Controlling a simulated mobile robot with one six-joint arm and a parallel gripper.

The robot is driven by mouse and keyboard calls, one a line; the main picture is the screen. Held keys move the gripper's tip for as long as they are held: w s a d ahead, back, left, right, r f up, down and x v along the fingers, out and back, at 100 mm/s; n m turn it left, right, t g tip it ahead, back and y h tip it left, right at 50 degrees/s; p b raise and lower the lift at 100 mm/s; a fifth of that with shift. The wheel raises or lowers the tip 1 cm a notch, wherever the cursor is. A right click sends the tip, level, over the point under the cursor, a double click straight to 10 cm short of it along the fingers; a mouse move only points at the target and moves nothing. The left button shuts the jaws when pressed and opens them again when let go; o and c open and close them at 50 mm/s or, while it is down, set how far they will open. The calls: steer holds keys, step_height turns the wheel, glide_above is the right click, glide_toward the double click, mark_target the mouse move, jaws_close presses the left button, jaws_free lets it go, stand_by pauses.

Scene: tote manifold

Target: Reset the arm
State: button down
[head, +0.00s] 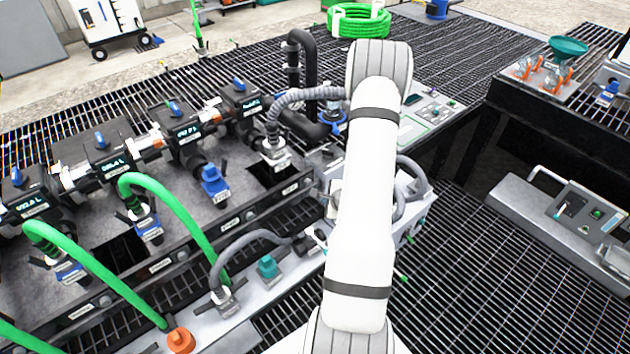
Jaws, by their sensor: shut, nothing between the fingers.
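My white arm (362,200) with dark bands rises from the bottom centre to a grey ribbed joint (380,65) near the top. It covers the middle of the head view. I cannot make out my gripper; the arm or the equipment behind it hides it. No object is seen held by the arm.
A manifold bench (85,228) with valves, blue connectors and green hoses (180,210) fills the left. An orange cap (180,340) and a teal cap (267,266) sit on the front rail. A grey control panel (575,215) stands right. Open grating (450,270) lies between.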

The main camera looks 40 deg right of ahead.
stand_by(0.3)
steer(key=a+r+n+g+h, duration=0.1)
steer(key=a+r+n, duration=0.25)
steer(key=r, duration=0.35)
steer(key=a+r+n+g+p, duration=0.1)
steer(key=a+r+n, duration=0.25)
steer(key=r, duration=0.25)
steer(key=a+r+n+g+h, duration=0.1)
steer(key=a+r+n, duration=0.2)
steer(key=r+n, duration=0.3)
steer(key=s+a+r+n+g+y+p, duration=0.1)
steer(key=s+a+r+n+g+y, duration=0.2)
steer(key=s+a+r+n, duration=0.9)
steer(key=s+a+r, duration=0.3)
steer(key=s+a, duration=0.2)
steer(key=a, duration=0.1)
steer(key=shift+s, duration=0.3)
